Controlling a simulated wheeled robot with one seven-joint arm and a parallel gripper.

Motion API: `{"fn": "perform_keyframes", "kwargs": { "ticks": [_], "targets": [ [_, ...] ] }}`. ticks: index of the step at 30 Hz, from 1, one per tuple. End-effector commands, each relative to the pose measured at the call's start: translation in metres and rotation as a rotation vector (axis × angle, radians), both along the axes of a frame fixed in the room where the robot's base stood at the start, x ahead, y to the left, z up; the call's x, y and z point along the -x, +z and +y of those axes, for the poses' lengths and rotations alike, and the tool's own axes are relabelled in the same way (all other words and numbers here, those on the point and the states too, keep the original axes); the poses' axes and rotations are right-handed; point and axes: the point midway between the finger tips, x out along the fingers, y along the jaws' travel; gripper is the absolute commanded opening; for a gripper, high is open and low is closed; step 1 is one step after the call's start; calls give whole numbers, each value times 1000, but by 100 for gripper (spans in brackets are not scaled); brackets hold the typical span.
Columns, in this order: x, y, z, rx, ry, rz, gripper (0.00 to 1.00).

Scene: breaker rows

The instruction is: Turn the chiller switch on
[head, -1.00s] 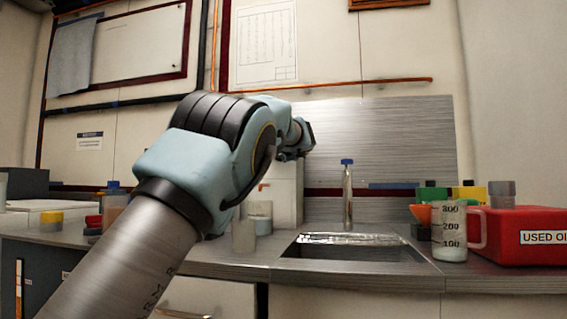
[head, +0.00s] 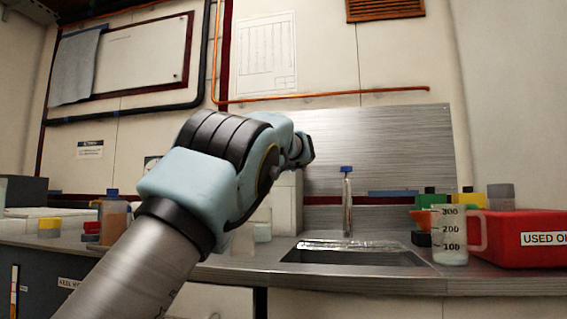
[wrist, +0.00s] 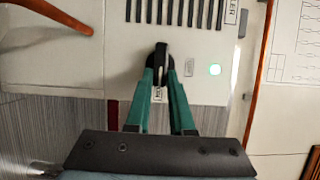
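The switch (wrist: 158,58) is in the upper middle of the wrist view. It has a dark round base and a pale-edged lever that looks upright in the picture. My gripper (wrist: 160,76) has its two green fingers pointing at it, their tips at the lever with a narrow gap between them. Whether they touch or grip the lever is unclear. A partly cut-off label (wrist: 231,12) stands above right. In the head view my arm hides the switch and the fingers.
An orange pipe (wrist: 257,85) runs right of the panel, and a reddish-brown bar (wrist: 50,14) crosses the upper left. In the head view, a counter with a sink (head: 355,255), a beaker (head: 450,238) and a red container (head: 525,240) lies below and to the right.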

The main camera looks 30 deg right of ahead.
Motion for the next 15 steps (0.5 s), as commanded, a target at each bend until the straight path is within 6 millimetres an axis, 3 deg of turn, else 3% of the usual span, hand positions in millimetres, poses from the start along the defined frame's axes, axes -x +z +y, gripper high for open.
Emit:
{"fn": "perform_keyframes", "kwargs": {
  "ticks": [5, 15],
  "targets": [
    [-6, 2, 6, -4, 12, -6, 50],
    [-7, -3, 6, -7, 15, 1, 50]
  ]
}}
